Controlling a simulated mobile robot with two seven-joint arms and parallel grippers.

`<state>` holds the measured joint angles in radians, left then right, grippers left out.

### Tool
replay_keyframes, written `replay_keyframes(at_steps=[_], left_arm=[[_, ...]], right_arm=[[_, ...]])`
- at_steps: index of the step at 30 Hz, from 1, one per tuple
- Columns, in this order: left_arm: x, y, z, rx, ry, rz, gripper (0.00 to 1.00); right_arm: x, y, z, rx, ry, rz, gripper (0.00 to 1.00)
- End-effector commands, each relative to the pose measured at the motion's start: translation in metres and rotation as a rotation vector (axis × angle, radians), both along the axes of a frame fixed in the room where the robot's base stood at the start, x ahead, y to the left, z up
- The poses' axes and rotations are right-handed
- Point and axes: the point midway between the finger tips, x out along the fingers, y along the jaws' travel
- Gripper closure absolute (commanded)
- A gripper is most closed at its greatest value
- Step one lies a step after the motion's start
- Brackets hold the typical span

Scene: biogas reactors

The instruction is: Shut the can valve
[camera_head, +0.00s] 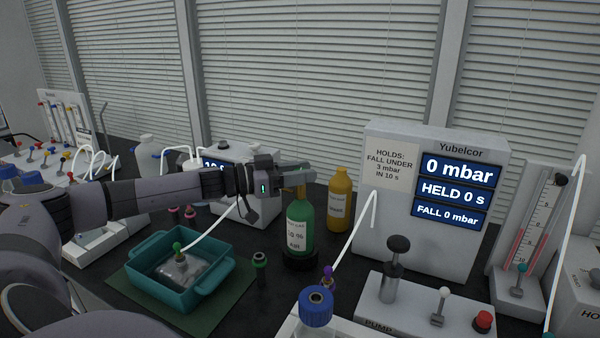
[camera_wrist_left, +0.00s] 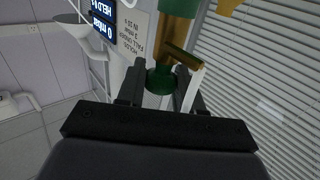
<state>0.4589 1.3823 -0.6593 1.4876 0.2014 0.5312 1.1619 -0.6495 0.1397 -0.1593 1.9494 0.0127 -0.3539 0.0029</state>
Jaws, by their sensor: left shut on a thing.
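The green gas can (camera_head: 299,222) stands upright on the dark bench, with a white label on its front. A brass-coloured valve body (camera_head: 301,189) shows at its top. In the left wrist view, the can (camera_wrist_left: 180,7) is at the top edge, and a dark green valve knob (camera_wrist_left: 160,79) sits between the two fingers. My left gripper (camera_head: 299,172) reaches in from the left at the can's top; in the left wrist view, the gripper (camera_wrist_left: 158,92) is shut on the green knob. The fingers partly hide the knob in the head view. My right gripper is not in view.
A yellow bottle (camera_head: 340,200) stands just right of the can. The Yubelcor display box (camera_head: 390,205) reads 0 mbar, held 0 s, fall 0 mbar. A teal tray (camera_head: 215,296) is in front, left. The pump base (camera_head: 405,312) and a blue-capped bottle (camera_head: 316,306) are nearer, right.

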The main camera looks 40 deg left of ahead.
Motion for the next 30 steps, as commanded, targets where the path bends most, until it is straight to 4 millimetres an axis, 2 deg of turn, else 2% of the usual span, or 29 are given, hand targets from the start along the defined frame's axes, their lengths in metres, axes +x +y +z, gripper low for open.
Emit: replay_keyframes(at_steps=[18, 30], left_arm=[[0.0016, -0.0002, 0.0006, -0.003, -0.003, -0.287, 0.95], [0.0008, -0.0010, -0.0002, -0.001, -0.001, -0.357, 0.95]], right_arm=[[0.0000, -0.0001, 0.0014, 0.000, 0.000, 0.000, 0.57], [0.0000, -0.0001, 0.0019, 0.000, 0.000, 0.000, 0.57]])
